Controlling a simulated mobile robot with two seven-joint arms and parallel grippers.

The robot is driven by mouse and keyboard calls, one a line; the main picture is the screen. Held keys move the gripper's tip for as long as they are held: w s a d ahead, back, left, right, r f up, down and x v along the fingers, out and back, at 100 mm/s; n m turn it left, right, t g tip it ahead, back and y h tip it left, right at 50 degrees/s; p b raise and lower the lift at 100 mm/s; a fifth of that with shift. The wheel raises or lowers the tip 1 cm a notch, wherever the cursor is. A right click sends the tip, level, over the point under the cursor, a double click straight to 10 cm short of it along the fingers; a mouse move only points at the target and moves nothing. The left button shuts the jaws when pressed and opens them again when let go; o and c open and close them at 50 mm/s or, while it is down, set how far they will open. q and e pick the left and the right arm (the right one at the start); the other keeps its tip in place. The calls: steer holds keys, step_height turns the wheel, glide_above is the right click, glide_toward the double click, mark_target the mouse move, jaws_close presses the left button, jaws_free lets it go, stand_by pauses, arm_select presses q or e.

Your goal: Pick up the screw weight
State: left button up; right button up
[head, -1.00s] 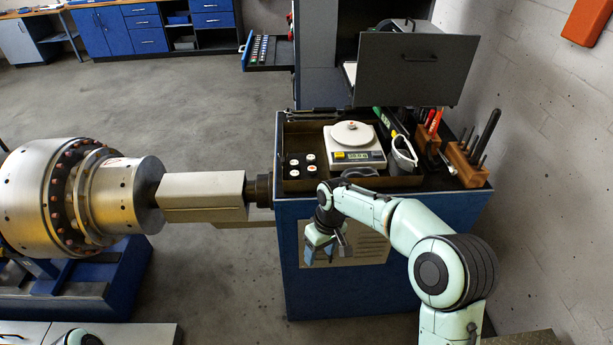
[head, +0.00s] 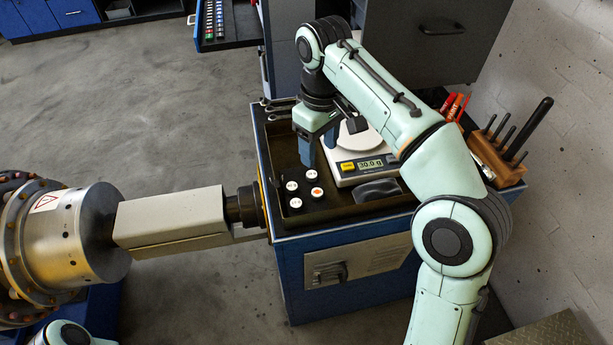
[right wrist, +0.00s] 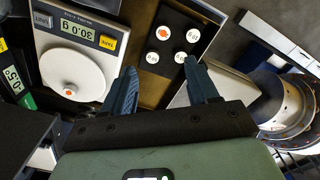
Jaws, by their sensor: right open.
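A small orange-topped piece (right wrist: 70,92), likely the screw weight, lies on the scale's round white pan in the right wrist view. In the head view my arm hides that spot. The scale (head: 347,180) reads 30.0 g. Several white-capped round weights, one with an orange mark (head: 317,192), stand in the tray left of the scale; the marked one also shows in the right wrist view (right wrist: 164,33). My right gripper (head: 318,147) is open and empty, pointing down above the tray beside the scale's left edge. My left gripper is out of view.
The dark tray (head: 345,216) sits on a blue cabinet. A black item (head: 378,190) lies in front of the scale. A wooden tool block (head: 497,160) stands at the right. The steel rotor (head: 75,238) and its shaft reach the cabinet from the left.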

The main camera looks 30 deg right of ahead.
steer(key=b, duration=0.3)
glide_above(317, 191)
steer(key=f, duration=0.7)
steer(key=shift+s+d+f, duration=0.15)
steer(key=shift+d, duration=0.05)
steer(key=f, duration=0.3)
steer(key=f+b, duration=0.1)
steer(key=f, duration=0.1)
steer(key=shift+a+f, duration=0.25)
steer(key=shift+f, duration=0.1)
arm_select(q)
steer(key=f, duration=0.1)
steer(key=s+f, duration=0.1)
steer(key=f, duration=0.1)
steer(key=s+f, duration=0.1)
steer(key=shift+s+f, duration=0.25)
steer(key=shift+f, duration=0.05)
arm_select(e)
jaws_close()
